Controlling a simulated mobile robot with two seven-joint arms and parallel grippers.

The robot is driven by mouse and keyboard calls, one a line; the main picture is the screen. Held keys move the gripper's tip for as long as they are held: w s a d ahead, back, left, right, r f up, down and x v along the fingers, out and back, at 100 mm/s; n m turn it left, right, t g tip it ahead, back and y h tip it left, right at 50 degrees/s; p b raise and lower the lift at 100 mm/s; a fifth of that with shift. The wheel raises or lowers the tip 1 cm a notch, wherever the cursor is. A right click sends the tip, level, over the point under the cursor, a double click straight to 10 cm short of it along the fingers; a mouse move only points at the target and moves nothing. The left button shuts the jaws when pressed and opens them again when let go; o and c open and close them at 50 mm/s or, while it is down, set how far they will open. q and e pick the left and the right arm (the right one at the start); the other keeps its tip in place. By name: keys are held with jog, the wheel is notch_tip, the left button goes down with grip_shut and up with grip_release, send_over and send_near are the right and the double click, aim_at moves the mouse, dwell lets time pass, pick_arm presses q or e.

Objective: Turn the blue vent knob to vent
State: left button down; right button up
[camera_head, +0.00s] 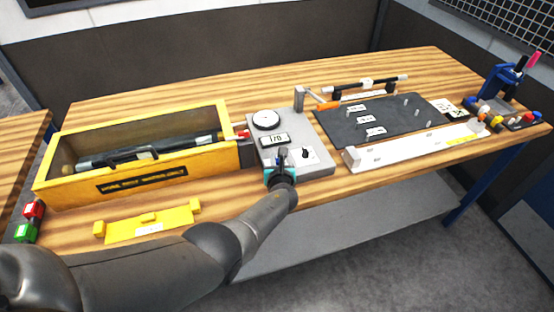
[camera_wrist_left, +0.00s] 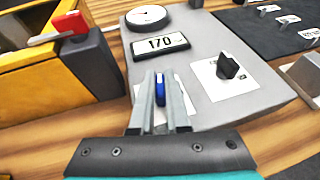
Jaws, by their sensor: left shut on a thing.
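The blue vent knob (camera_wrist_left: 160,90) stands on the grey control panel (camera_wrist_left: 226,58). My left gripper (camera_wrist_left: 161,84) has its two fingers on either side of the knob and is shut on it. In the head view my left gripper (camera_head: 281,160) reaches the panel's front left part (camera_head: 318,168) and mostly hides the knob. A black knob (camera_wrist_left: 228,66) on a white plate is to the right of the blue one. A display reading 170 (camera_wrist_left: 160,45) and a round dial gauge (camera_wrist_left: 147,17) are behind. My right gripper is not in view.
A yellow box (camera_head: 70,189) with a dark cylinder inside stands left of the panel. A red-handled part (camera_wrist_left: 70,24) is at its near corner. A yellow plate (camera_head: 150,225) lies in front. A dark mat (camera_head: 385,118) and a pale rail (camera_head: 415,147) are to the right.

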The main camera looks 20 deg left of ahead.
pick_arm(q)
jog(key=shift+f+n+g+y+b, duration=0.1)
jog(key=shift+n+g+y+b, duration=0.6)
jog(key=shift+n+y+b, duration=0.5)
jog(key=c, duration=0.9)
grip_release()
